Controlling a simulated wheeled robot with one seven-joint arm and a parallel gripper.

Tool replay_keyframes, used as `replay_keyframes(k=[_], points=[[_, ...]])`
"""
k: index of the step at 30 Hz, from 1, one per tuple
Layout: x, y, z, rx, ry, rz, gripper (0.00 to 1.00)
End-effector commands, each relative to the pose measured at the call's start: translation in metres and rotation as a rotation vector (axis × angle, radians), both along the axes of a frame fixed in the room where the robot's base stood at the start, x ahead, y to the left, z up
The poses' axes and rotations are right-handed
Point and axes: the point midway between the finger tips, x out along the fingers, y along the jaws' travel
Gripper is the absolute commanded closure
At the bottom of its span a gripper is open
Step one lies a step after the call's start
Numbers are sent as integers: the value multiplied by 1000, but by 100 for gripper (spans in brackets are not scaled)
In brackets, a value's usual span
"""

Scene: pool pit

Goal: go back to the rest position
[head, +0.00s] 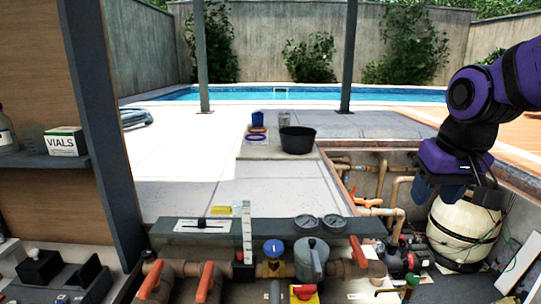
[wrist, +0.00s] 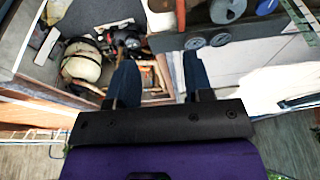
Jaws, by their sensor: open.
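My gripper (head: 456,193) hangs from the purple arm on the right of the head view, in front of the cream tank (head: 462,232) and above the pit. Its blue fingers point down and hide part of the tank's top. In the wrist view my gripper (wrist: 160,78) shows two blue fingers spread apart, with only the pit and its pipes seen between them. I see nothing held. The tank also shows at the upper left of the wrist view (wrist: 84,68).
Copper pipes (head: 397,192) with orange valve handles fill the pit. A gauge panel (head: 262,226) and grey valve body (head: 311,258) stand in front. A black bucket (head: 298,140) and blue cup (head: 257,119) stand on the deck. A post (head: 100,130) and shelf (head: 45,160) are left.

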Motion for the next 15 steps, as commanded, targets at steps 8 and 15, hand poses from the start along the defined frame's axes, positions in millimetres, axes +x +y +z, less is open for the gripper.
replay_keyframes(k=[8, 15], points=[[-70, -13, 24, -5, -114, 0, 53], [-111, -18, 28, -12, -178, 2, 53]])
